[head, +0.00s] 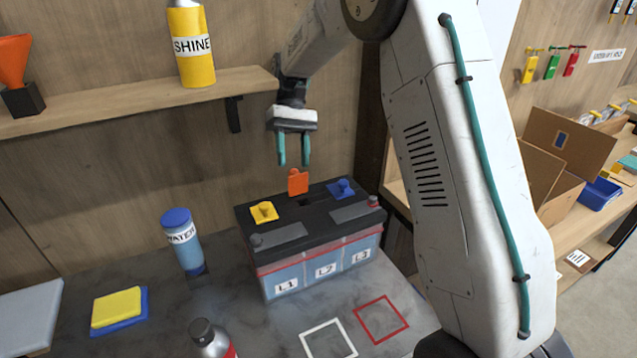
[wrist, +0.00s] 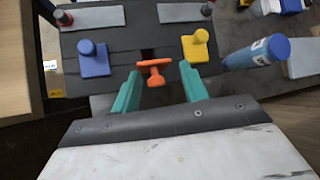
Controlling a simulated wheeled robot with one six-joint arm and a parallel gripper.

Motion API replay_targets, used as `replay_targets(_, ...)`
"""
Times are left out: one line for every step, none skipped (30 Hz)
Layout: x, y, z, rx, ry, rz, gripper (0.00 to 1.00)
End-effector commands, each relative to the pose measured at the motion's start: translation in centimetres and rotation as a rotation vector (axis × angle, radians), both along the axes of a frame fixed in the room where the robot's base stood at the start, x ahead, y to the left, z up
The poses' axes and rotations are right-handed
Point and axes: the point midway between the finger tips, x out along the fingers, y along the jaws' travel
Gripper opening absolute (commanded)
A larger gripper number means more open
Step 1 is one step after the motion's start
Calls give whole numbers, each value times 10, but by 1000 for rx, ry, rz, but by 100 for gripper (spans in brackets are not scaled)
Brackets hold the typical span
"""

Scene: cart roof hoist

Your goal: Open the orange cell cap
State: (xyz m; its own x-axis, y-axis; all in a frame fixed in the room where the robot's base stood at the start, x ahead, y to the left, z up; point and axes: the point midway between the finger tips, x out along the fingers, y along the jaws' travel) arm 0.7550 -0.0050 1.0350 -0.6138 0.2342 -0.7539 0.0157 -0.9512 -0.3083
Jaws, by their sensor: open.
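The orange cell cap (head: 298,182) stands tipped up on the black top of the battery (head: 322,268), with a dark opening (head: 306,202) beside it. The wrist view shows the orange cap (wrist: 154,70) edge-on, in front of the dark opening (wrist: 147,53). My gripper (head: 293,164) is open, fingers pointing down, just above the orange cap. In the wrist view the cap appears between the spread teal fingers of my gripper (wrist: 160,74), with gaps on both sides. The yellow cap (head: 264,211) and blue cap (head: 342,188) lie flat on either side.
A blue-capped water bottle (head: 182,242) stands left of the battery. A yellow and blue pad (head: 118,309) and a bottle with a dark cap (head: 212,340) are in front. A shelf (head: 130,105) with a yellow SHINE bottle (head: 191,45) runs along the wall behind. White and red squares mark the bench.

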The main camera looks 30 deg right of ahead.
Motion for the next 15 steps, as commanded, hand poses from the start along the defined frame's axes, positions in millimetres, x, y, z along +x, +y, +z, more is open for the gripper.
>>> replay_targets(-14,0,0,0,3,0,44)
replay_targets(-20,0,0,-1,4,-1,44)
replay_targets(-29,0,1,0,4,-1,44)
replay_targets(-35,0,2,0,4,-1,44)
replay_targets(-42,0,3,0,4,-1,44)
replay_targets(-51,0,3,-1,4,-1,44)
replay_targets(-58,0,4,0,4,-1,44)
replay_targets(-65,0,4,0,4,-1,44)
replay_targets(-75,0,5,0,3,-1,44)
replay_targets(-82,0,6,0,3,0,44)
replay_targets(-89,0,7,0,3,0,44)
replay_targets(-99,1,8,0,3,0,44)
replay_targets(-106,1,8,0,3,0,44)
replay_targets(-112,1,8,0,2,-1,44)
replay_targets(-120,1,9,0,2,-1,44)
